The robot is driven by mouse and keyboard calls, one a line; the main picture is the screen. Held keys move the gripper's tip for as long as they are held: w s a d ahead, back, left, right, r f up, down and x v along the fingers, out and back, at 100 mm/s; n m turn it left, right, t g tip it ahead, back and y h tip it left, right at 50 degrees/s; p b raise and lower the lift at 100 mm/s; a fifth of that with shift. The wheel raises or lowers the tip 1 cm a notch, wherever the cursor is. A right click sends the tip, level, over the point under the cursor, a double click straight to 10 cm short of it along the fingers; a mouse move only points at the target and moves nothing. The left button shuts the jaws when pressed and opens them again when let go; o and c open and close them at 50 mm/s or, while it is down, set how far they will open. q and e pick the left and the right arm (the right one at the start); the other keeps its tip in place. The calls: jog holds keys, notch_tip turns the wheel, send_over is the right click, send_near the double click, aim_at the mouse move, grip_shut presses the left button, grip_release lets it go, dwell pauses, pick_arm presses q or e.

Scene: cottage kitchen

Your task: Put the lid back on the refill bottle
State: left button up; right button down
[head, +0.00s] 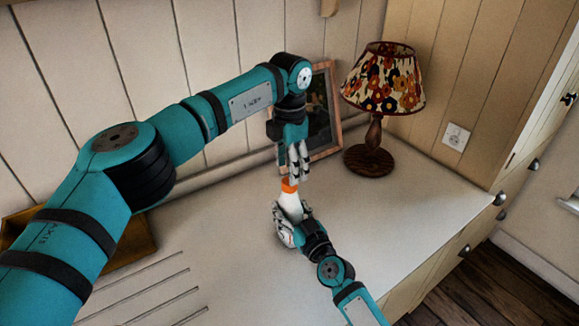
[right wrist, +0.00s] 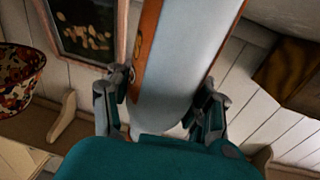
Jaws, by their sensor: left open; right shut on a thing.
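The refill bottle (head: 290,204) is white and stands slightly tilted above the counter in the head view. My right gripper (head: 288,222) is shut around its lower body. In the right wrist view the bottle (right wrist: 182,60) is a large pale shape with orange along its edges, between the fingers of my right gripper (right wrist: 163,100). The orange lid (head: 289,186) shows at the bottle's top; I cannot tell whether it is fully seated. My left gripper (head: 298,175) is open, pointing down just above the lid. Whether its fingertips touch the lid is unclear.
A table lamp (head: 382,90) with a flowered shade and a picture frame (head: 326,110) stand at the back of the white counter (head: 420,220). A wooden box (head: 135,243) is at the left, partly behind my left arm. The counter right of the bottle is clear.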

pick_arm(q)
notch_tip(320, 180, up, 4)
jog(key=n, duration=0.4)
jog(key=shift+f+n, duration=0.25)
jog(key=shift+n, duration=0.05)
jog(key=shift+f, duration=0.1)
jog(key=shift+f, duration=3.95)
jog(key=shift+c, duration=0.2)
grip_shut()
jog(key=shift+o, duration=0.9)
grip_release()
jog(key=shift+r, duration=0.1)
notch_tip(320, 180, up, 12)
